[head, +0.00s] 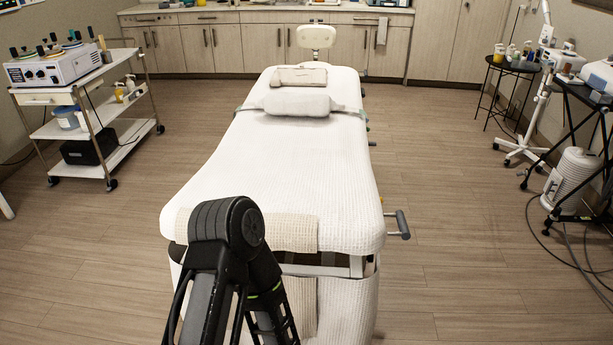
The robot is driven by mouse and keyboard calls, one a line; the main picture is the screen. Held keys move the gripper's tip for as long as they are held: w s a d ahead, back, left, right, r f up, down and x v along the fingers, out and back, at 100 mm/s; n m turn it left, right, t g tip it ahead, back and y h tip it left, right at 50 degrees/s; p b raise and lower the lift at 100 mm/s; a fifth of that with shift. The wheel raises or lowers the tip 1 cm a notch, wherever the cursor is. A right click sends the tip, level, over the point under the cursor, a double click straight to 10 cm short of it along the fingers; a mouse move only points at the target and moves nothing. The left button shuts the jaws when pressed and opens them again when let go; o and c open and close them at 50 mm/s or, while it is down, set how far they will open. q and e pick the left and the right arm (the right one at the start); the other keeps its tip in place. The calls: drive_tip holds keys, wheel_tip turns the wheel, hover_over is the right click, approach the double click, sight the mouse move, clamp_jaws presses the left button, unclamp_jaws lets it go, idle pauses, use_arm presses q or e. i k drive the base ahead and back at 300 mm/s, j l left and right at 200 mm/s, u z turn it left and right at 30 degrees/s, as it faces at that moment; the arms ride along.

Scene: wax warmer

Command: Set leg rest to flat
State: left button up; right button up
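The treatment bed (285,165) stands in the middle of the head view, covered in white textured cloth. Its long top looks flat. At the near end, below the top's edge, a white-covered panel (350,305) hangs down steeply; it looks like the leg rest lowered. A gap with a metal frame (330,262) shows between them. A lever with a grey grip (402,224) sticks out from the bed's right side near this end. One black arm of mine rises in front and hides the near left part of the bed and panel. Neither gripper's fingers show.
A beige cloth (290,232) lies across the near end. A bolster (297,104) and folded towel (299,76) lie at the far end. A trolley (95,110) stands left; a black side table (512,68) and floor cables stand right. Floor beside the bed is clear.

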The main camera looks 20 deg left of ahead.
sight(309, 201)
drive_tip(key=i+l+u, duration=0.2)
drive_tip(key=l+u, duration=0.2)
drive_tip(key=l, duration=0.3)
drive_tip(key=l+u, duration=0.35)
drive_tip(key=l, duration=0.3)
drive_tip(key=l+u, duration=0.4)
drive_tip(key=l, duration=0.35)
drive_tip(key=i+l+z, duration=0.25)
drive_tip(key=i+l, duration=0.15)
drive_tip(key=i+l+z, duration=0.3)
drive_tip(key=i+l, duration=0.15)
